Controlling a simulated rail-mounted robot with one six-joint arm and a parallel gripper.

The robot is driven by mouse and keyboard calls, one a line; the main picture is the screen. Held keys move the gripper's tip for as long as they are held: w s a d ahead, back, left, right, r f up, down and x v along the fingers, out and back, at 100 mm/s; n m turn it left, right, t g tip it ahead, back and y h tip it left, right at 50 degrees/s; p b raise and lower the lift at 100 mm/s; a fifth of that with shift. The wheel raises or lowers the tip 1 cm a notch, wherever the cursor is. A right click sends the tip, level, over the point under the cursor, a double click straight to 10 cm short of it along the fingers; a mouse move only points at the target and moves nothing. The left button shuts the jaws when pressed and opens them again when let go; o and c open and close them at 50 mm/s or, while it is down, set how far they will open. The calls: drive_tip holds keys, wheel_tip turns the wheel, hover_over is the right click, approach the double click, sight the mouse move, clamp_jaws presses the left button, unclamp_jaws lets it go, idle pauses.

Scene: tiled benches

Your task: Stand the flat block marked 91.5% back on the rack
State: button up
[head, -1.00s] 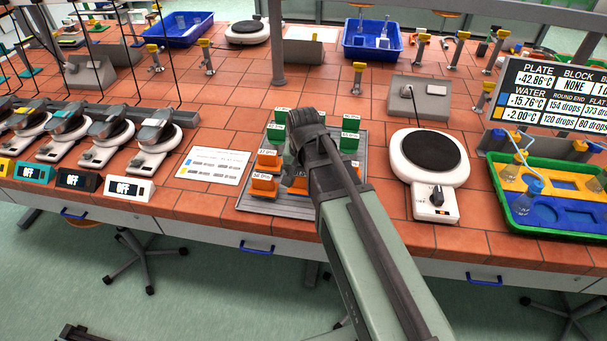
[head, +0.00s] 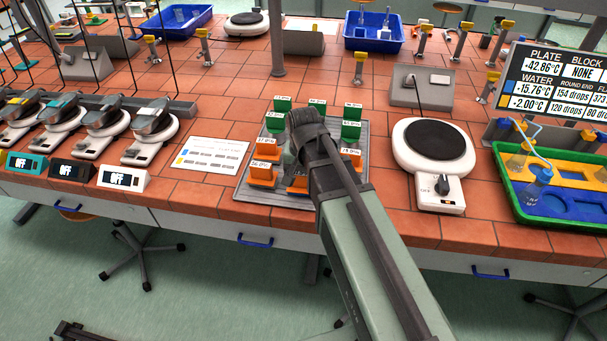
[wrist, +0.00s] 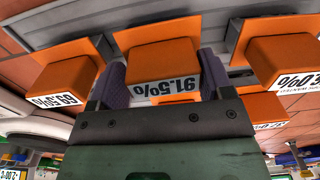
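The orange block marked 91.5% (wrist: 160,68) is in the middle of the wrist view, where its label reads upside down. My gripper (wrist: 163,78) has one dark finger pad on each side of it, and both look pressed against its sides. An orange upright part shows behind the block. The grey rack (head: 272,197) is in the head view, with my arm's end over its middle. I cannot tell if the block rests on the rack.
In the wrist view, an orange block marked 69.5% (wrist: 62,82) is close at the left and another orange block (wrist: 285,62) at the right. Green blocks (head: 351,130) stand at the rack's back. A hotplate (head: 433,147) is to the right, a printed sheet (head: 212,155) to the left.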

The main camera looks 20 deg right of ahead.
drive_tip(key=o, duration=0.3)
wheel_tip(320, 180, up, 11)
drive_tip(key=p, duration=1.1)
drive_tip(key=shift+f, duration=0.1)
